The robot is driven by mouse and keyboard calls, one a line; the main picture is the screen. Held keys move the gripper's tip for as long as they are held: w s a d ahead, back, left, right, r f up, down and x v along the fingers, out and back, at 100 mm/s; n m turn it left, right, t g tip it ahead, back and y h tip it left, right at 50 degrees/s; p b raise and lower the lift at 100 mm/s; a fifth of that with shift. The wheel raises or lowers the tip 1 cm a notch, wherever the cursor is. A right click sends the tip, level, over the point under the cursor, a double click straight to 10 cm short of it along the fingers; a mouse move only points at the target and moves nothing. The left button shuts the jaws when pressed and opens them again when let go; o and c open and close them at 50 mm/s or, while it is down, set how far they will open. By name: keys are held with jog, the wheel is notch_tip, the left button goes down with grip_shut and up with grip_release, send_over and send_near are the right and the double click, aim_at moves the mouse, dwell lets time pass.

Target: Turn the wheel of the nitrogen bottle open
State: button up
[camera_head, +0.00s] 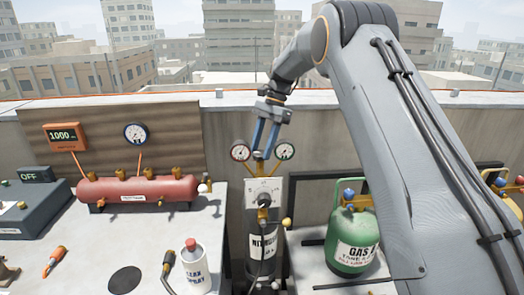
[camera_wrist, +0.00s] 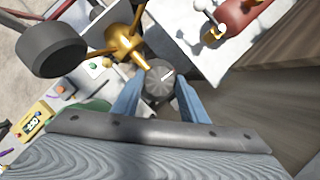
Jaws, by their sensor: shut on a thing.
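The nitrogen bottle (camera_head: 264,243) is a dark cylinder with a white label, upright against the parapet wall. Its brass regulator carries two round gauges (camera_head: 240,152), (camera_head: 285,151). My gripper (camera_head: 263,150) points down at the top of the bottle, between the gauges. In the wrist view my gripper (camera_wrist: 157,90) has its two blue fingers on either side of a round dark grey wheel (camera_wrist: 158,82) with a pale and red mark. The fingers are shut on this wheel. The brass body (camera_wrist: 124,42) shows beside it. In the head view the wheel cannot be made out.
A white scale plate (camera_head: 277,190) with a dark knob is in front of the bottle. A green gas bottle (camera_head: 352,240) stands to the right. On the left bench are a red manifold (camera_head: 137,189), a spray can (camera_head: 196,268) and a grey box marked OFF (camera_head: 38,205).

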jog(key=n, duration=0.2)
jog(key=n+h+b, duration=0.1)
jog(key=n+g+h+b, duration=0.1)
jog(key=n, duration=0.1)
jog(key=shift+w+a+n, duration=0.15)
jog(key=shift+a+n, duration=0.1)
jog(key=shift+n, duration=0.05)
jog(key=n, duration=0.2)
jog(key=n+h+b, duration=0.1)
jog(key=n, duration=0.1)
jog(key=shift+a+h, duration=0.15)
jog(key=shift+h, duration=0.15)
jog(key=n+h, duration=0.1)
jog(key=n, duration=0.4)
jog(key=shift+a+h, duration=0.15)
jog(key=shift+h, duration=0.25)
jog(key=n+h, duration=0.1)
jog(key=n, duration=0.3)
jog(key=shift+t, duration=0.4)
jog(key=shift+a+n, duration=0.1)
jog(key=shift+n, duration=0.2)
jog(key=o, duration=1)
jog(key=shift+h, duration=0.3)
jog(key=shift+o, duration=0.2)
jog(key=shift+r, duration=0.1)
